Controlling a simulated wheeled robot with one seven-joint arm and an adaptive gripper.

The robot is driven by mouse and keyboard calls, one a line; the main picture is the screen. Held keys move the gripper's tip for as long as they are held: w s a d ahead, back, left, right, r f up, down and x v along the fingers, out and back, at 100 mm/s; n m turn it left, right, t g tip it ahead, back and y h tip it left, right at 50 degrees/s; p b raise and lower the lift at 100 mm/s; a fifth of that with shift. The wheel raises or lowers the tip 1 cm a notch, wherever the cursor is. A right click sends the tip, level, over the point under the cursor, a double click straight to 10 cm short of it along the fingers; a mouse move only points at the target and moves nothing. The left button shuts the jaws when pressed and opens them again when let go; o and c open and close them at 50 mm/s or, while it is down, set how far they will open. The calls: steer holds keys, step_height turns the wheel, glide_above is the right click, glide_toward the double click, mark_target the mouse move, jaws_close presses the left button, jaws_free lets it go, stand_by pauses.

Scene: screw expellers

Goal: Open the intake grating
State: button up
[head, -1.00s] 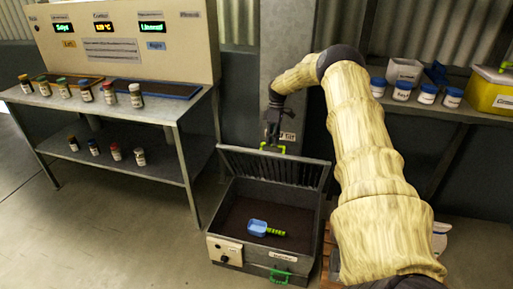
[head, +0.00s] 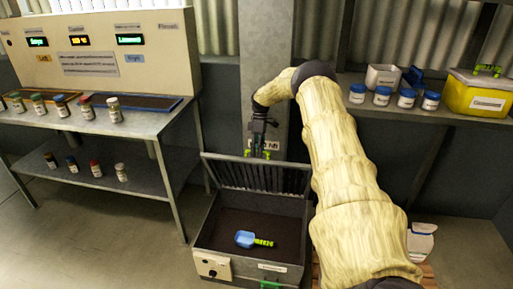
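The intake grating (head: 257,177) is a dark slatted lid, tilted up at the back of a grey metal box. The box (head: 208,243) stands on the floor, and its inside is uncovered. A blue scoop (head: 245,239) with a green handle lies on the dark fill inside. My gripper (head: 263,150) hangs just behind and above the grating's raised top edge, with green fingertips apart. Nothing shows between them. Whether a finger touches the grating cannot be told.
A metal table (head: 150,132) with several small jars stands at the left, below a display panel (head: 110,55). A shelf (head: 440,108) at the right holds blue-lidded jars and a yellow bin (head: 480,94). Floor is open at front left.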

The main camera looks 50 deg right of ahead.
steer(key=shift+r, duration=0.3)
steer(key=shift+r, duration=0.1)
step_height(320, 180, up, 10)
steer(key=shift+f, duration=0.2)
stand_by(0.8)
